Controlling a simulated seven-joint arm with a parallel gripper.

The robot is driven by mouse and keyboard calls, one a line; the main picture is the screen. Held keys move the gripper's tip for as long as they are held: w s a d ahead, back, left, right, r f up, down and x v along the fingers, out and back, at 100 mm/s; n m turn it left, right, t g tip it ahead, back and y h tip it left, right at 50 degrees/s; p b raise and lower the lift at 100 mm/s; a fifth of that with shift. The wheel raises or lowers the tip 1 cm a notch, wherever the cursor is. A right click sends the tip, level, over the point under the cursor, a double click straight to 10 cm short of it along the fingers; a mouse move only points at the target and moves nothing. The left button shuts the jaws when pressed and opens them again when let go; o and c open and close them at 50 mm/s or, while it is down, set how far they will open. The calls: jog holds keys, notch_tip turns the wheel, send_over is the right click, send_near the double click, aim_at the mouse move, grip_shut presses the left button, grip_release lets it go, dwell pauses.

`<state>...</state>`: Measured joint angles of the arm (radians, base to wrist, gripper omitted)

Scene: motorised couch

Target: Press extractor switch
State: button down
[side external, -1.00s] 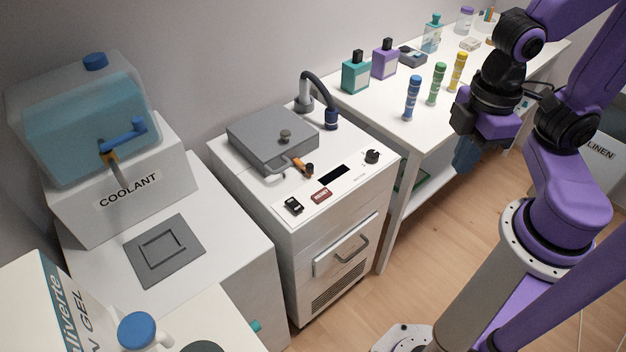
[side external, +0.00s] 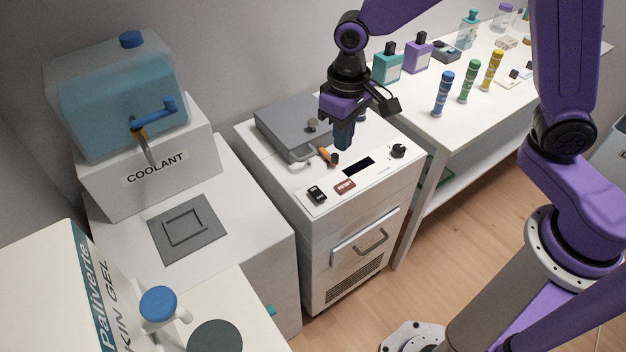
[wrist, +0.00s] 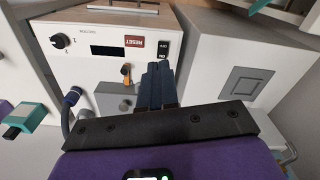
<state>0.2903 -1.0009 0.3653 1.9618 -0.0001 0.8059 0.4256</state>
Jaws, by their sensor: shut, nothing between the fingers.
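The white extractor cabinet (side external: 375,210) has a sloped front panel. On the panel is a black rocker switch (side external: 317,194), beside a red RESET button (side external: 345,186). In the wrist view the switch (wrist: 164,47) shows small white lettering and the RESET button (wrist: 134,41) is next to it. My gripper (side external: 344,146) is shut and empty, fingers pointing down, above the cabinet's top behind the panel. It is apart from the switch, up and to the right of it in the side view. In the wrist view its fingertips (wrist: 158,66) appear just below the switch.
A grey lid (side external: 290,125) with an orange-handled latch (side external: 328,156) sits behind the panel. A dark display (side external: 359,164) and black knob (side external: 398,151) are to the right. A coolant tank (side external: 125,95) stands left; bottles and tubes stand on the right counter (side external: 415,112).

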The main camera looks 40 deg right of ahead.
aim_at(313, 190)
jog(key=w+a+f+m, duration=0.1)
jog(key=w+f+m, duration=0.2)
jog(key=w, duration=0.4)
jog(key=shift+w+a+f, duration=0.25)
jog(key=shift+a+f, duration=0.05)
jog(key=shift+f, duration=0.5)
notch_tip(313, 190, down, 14)
dwell(0.3)
